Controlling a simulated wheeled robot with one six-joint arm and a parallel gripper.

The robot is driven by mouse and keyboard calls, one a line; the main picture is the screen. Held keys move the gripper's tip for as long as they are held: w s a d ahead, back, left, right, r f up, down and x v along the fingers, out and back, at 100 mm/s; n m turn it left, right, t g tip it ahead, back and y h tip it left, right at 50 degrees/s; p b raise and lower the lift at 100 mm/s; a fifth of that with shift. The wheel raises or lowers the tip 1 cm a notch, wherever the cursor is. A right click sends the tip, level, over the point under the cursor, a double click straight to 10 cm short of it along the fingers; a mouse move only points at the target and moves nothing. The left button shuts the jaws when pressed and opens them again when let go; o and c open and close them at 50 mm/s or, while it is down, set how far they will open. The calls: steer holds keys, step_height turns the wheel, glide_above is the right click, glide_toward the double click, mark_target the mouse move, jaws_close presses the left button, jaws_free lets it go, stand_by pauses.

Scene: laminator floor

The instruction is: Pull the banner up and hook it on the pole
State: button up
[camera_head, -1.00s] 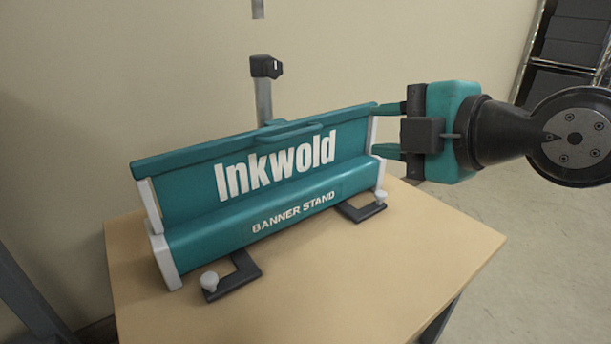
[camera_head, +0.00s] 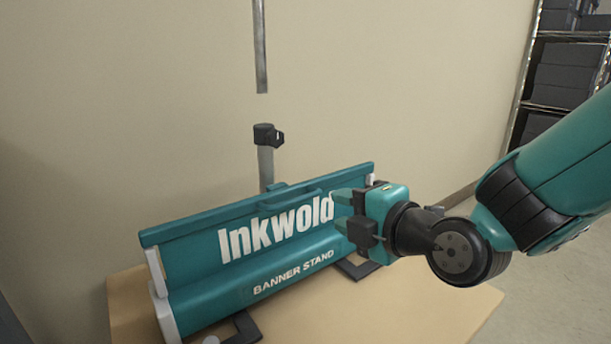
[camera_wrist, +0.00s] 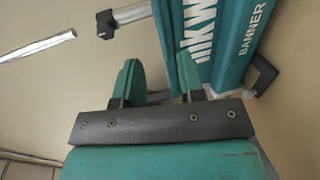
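The teal banner stand (camera_head: 290,281) sits on the table, with "BANNER STAND" on its base. The banner (camera_head: 255,232), marked "Inkwold", shows a short way above the base, with a top bar and a handle (camera_head: 290,205) at its upper edge. The pole (camera_head: 266,168) stands behind it, with a black clamp (camera_head: 268,136) on it; a separate grey upper pole piece (camera_head: 260,45) shows higher up. My gripper (camera_head: 340,211) is open and empty in front of the banner's right part. In the wrist view its fingers (camera_wrist: 160,80) are apart, with the banner (camera_wrist: 197,35) beyond them.
The wooden table (camera_head: 420,300) has clear room at its right. A plain wall (camera_head: 400,80) stands close behind the stand. A metal shelf (camera_head: 565,70) with dark boxes is at the back right.

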mark_target(308, 197)
steer(key=p+x, duration=0.6)
steer(key=x, duration=0.5)
steer(key=shift+f, duration=0.1)
jaws_close()
